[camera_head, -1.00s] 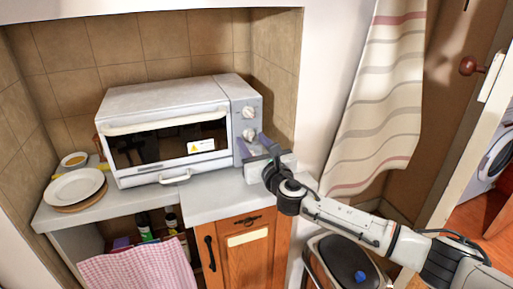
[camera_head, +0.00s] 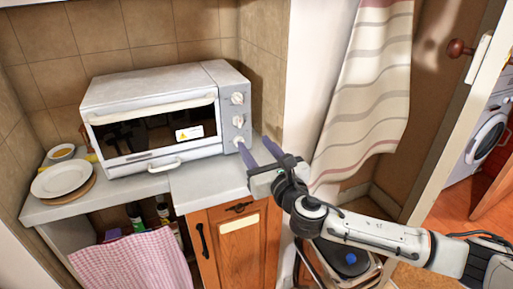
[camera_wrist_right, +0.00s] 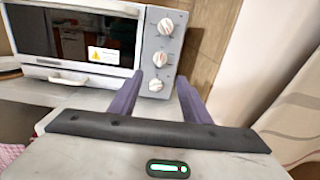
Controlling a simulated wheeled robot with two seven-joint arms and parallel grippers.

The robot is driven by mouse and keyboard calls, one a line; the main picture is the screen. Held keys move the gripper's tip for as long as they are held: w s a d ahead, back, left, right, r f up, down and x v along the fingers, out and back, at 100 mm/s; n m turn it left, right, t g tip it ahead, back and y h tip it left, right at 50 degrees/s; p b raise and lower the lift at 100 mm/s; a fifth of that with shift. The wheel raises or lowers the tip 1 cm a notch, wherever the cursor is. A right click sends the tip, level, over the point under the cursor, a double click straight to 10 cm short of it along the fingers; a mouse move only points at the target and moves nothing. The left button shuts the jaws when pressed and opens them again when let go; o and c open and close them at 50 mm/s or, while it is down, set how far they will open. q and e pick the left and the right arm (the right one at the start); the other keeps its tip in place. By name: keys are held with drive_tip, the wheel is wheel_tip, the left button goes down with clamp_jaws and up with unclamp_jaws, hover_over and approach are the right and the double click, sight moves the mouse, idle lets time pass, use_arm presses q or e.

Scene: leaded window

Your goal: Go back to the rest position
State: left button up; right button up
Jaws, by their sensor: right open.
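My right gripper (camera_head: 258,152) is open and empty, in front of the right side of a white toaster oven. Its two purple fingers also show spread apart in the right wrist view (camera_wrist_right: 160,95), with nothing between them. The oven (camera_head: 150,95) stands on the counter with its door shut. It has three knobs on its right panel, and the lowest knob (camera_head: 239,142) is just beyond the fingers; in the right wrist view it shows left of the gap's middle (camera_wrist_right: 155,85). My left gripper is not in view.
Plates (camera_head: 63,179) and a small cup (camera_head: 61,152) sit on the counter's left. Below are a wooden cabinet (camera_head: 240,255) and a pink checked cloth (camera_head: 135,262). A striped curtain (camera_head: 365,90) hangs right of the gripper. A bin (camera_head: 345,258) stands below my right arm.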

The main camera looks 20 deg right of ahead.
drive_tip(key=s+a+f+m+g+y, duration=0.1)
drive_tip(key=s+a+f+m+g, duration=0.25)
drive_tip(key=s+f+m, duration=0.6)
drive_tip(key=s+a+f+m+g+y, duration=0.1)
drive_tip(key=s+a+f+m+g, duration=0.25)
drive_tip(key=f+m, duration=0.65)
drive_tip(key=s+d+f+m+g, duration=0.1)
drive_tip(key=s+f+m, duration=0.6)
drive_tip(key=s, duration=0.3)
drive_tip(key=s+d+f+m+g, duration=0.1)
drive_tip(key=s+f+m, duration=0.7)
drive_tip(key=s, duration=0.3)
drive_tip(key=shift+f, duration=0.3)
drive_tip(key=shift+c, duration=0.5)
